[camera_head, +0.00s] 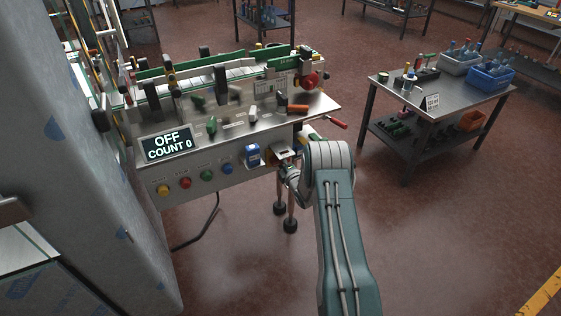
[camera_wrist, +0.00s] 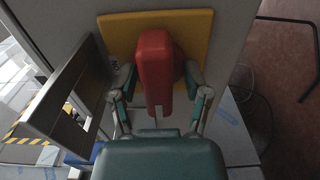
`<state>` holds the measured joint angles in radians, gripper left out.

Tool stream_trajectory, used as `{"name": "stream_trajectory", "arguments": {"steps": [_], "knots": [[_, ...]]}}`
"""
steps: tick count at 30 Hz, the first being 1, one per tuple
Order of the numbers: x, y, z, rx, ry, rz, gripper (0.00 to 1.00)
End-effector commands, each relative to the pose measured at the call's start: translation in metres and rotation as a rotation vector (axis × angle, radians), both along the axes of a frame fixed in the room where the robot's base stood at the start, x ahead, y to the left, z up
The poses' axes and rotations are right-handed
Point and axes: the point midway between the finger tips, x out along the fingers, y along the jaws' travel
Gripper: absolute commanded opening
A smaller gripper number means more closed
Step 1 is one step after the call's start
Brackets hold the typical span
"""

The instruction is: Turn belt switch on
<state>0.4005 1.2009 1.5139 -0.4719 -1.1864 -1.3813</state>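The belt switch is a red handle (camera_wrist: 154,75) on a yellow square plate (camera_wrist: 118,32) in the wrist view. The handle points down toward my gripper. My gripper (camera_wrist: 158,82) is open, with one finger on each side of the handle. A narrow gap shows at the left finger; contact on the right I cannot tell. In the head view my gripper (camera_head: 288,170) is at the right end of the machine's front panel (camera_head: 225,176), and hides most of the switch. The machine's display (camera_head: 168,145) reads OFF, COUNT 0.
A dark panel with a slot (camera_wrist: 66,92) stands left of the switch in the wrist view. A blue-and-white device (camera_head: 252,155) and coloured buttons (camera_head: 207,175) are on the front panel. A side table (camera_head: 440,92) stands at right; the floor between is clear.

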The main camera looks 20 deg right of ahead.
Motion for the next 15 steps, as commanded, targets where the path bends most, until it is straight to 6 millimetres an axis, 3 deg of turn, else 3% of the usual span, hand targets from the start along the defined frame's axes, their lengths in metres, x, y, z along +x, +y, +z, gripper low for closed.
{"name": "stream_trajectory", "arguments": {"steps": [1,3,15], "knots": [[-0.0001,-0.0001,0.0001,0.0,0.0,0.0,0.24],[-0.0001,-0.0001,0.0,0.0,0.0,0.0,0.0],[0.0,0.0002,-0.0021,0.026,0.005,0.0,0.0]]}}
